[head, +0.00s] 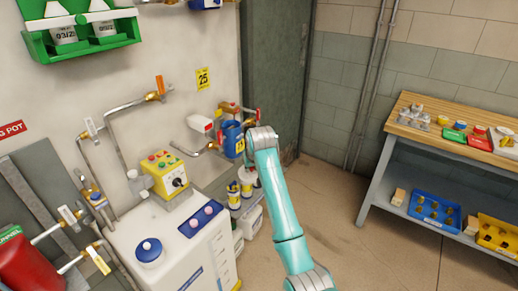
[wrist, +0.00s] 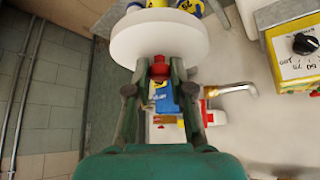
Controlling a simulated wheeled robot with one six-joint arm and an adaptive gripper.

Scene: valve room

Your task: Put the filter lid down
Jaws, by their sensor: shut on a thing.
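The filter lid is a white round disc (wrist: 160,38) at the top of the wrist view, with a red knob (wrist: 159,69) on its near side. My gripper (wrist: 159,72) is shut on the red knob, one dark green finger on each side. The disc lies just beyond the fingertips, and its underside is hidden.
Several bottles (head: 234,194) stand below. A yellow control box (head: 166,176) and white cabinet (head: 160,268) are at left. A wooden-topped bench (head: 420,130) stands at right, with bare floor between.

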